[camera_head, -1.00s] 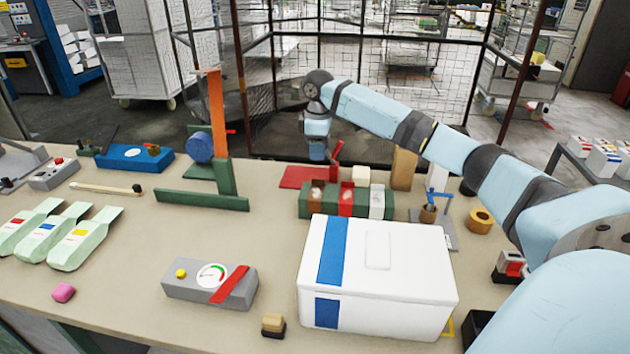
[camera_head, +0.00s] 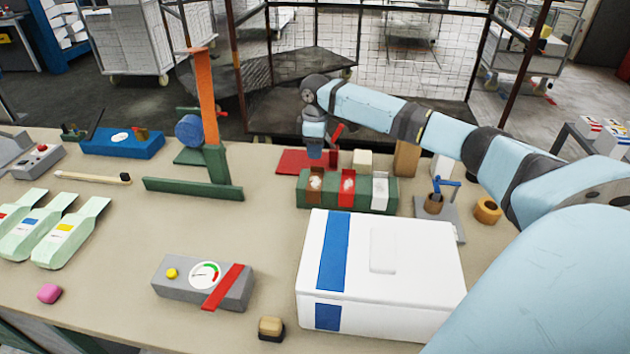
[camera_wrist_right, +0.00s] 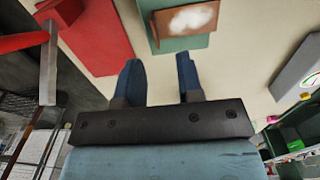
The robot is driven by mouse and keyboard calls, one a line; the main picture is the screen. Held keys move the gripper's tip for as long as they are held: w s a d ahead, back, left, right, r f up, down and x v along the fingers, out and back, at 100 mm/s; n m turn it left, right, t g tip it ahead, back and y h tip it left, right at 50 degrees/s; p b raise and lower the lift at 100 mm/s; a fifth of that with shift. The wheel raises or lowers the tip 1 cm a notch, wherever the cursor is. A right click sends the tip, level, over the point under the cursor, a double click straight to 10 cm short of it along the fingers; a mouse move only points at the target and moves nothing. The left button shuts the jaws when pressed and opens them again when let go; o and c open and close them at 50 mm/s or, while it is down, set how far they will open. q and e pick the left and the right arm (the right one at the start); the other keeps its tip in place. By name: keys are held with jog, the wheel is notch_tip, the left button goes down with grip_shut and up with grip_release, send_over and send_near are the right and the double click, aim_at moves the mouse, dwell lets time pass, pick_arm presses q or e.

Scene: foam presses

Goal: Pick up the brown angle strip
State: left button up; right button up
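A brown angle strip (camera_head: 315,186) with a whitish patch sits at the left end of a green block (camera_head: 333,197). A red strip (camera_head: 347,189) and a white strip (camera_head: 380,190) sit to its right on the same block. In the right wrist view the brown strip (camera_wrist_right: 186,20) shows at the top, beyond the fingertips. My right gripper (camera_head: 315,156) points down behind and above the brown strip. In the wrist view its blue fingers (camera_wrist_right: 160,72) are apart with nothing between them. My left gripper is not in view.
A red press base (camera_head: 292,161) with a lever stands behind the block. A white box with a blue stripe (camera_head: 395,270) stands in front. A grey gauge box (camera_head: 180,283) lies front left. A blue-handled fixture (camera_head: 440,200) is at right.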

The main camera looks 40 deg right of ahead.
aim_at(315, 185)
jog(key=shift+d+f+p, duration=0.15)
jog(key=shift+d+f, duration=0.05)
jog(key=shift+f, duration=1.2)
jog(key=shift+d+f+p, duration=0.15)
jog(key=shift+f, duration=1.2)
jog(key=shift+c, duration=0.5)
grip_shut()
